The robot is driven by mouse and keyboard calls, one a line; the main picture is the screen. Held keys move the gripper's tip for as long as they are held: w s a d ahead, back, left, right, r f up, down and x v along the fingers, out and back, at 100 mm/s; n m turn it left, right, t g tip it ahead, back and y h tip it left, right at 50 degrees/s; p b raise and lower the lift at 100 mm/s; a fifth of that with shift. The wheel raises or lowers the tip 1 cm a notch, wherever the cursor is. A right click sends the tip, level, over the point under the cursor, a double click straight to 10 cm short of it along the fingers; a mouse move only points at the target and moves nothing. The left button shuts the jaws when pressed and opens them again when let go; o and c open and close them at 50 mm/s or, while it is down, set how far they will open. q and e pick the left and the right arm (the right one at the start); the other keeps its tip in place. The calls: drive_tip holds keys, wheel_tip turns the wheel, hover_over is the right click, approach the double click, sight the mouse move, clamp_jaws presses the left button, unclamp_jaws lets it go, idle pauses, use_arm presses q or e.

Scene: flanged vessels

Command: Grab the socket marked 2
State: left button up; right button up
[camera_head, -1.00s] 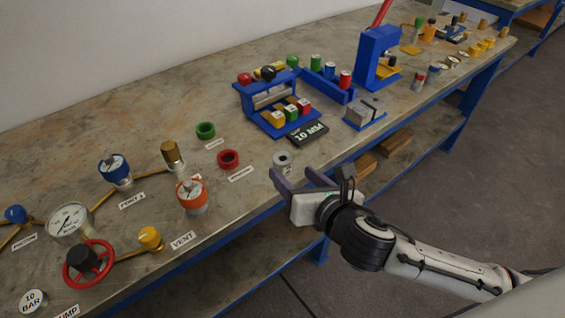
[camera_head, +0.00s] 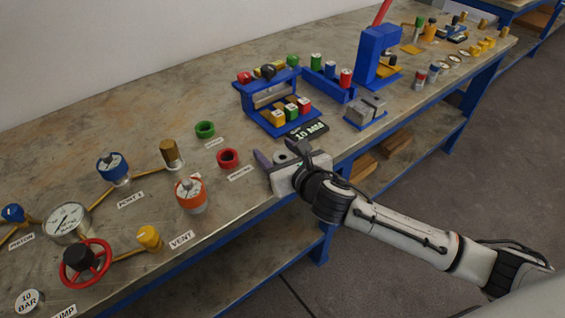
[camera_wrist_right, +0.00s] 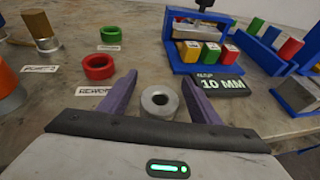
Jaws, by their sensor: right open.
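A grey metal ring-shaped socket (camera_wrist_right: 160,104) stands on the bench between the spread purple fingers of my right gripper (camera_wrist_right: 159,80) in the right wrist view, apart from both. In the head view the same grey socket (camera_head: 284,157) shows between the fingers of my right gripper (camera_head: 284,152), which is open and empty at the bench's front edge. I cannot read a 2 on this socket or any other piece. My left gripper is not in view.
A red ring (camera_head: 228,158) and green ring (camera_head: 205,129) lie left of the gripper. A blue press-like rack (camera_head: 270,95) holds coloured blocks behind a black sign (camera_head: 307,132), which reads 10 MM in the wrist view. An orange-topped valve (camera_head: 190,194) stands further left.

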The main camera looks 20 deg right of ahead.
drive_tip(key=shift+w, duration=0.2)
drive_tip(key=c, duration=1.3)
